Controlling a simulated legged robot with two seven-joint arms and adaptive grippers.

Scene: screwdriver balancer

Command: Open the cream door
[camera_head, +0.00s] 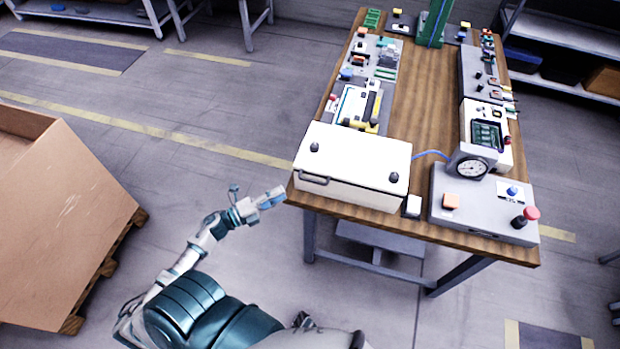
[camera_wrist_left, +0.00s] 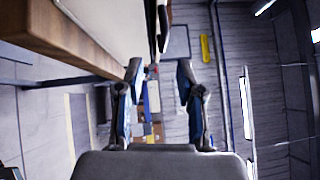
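A cream box (camera_head: 350,160) sits at the near left corner of the wooden table. It has two black knobs on top and a dark bar handle (camera_head: 314,179) low on its left end. Its cream panel looks shut. My left gripper (camera_head: 270,198) is just left of the box, near the handle and apart from it. In the left wrist view its two fingers (camera_wrist_left: 160,88) are spread with nothing between them. The cream box side (camera_wrist_left: 108,22) shows at the upper left there. My right gripper cannot be made out.
The wooden table edge (camera_wrist_left: 60,35) runs close beside my left gripper. A grey control box (camera_head: 480,205) with a red button stands right of the cream box. A large cardboard box (camera_head: 60,220) on a pallet is at the left. Open floor lies between.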

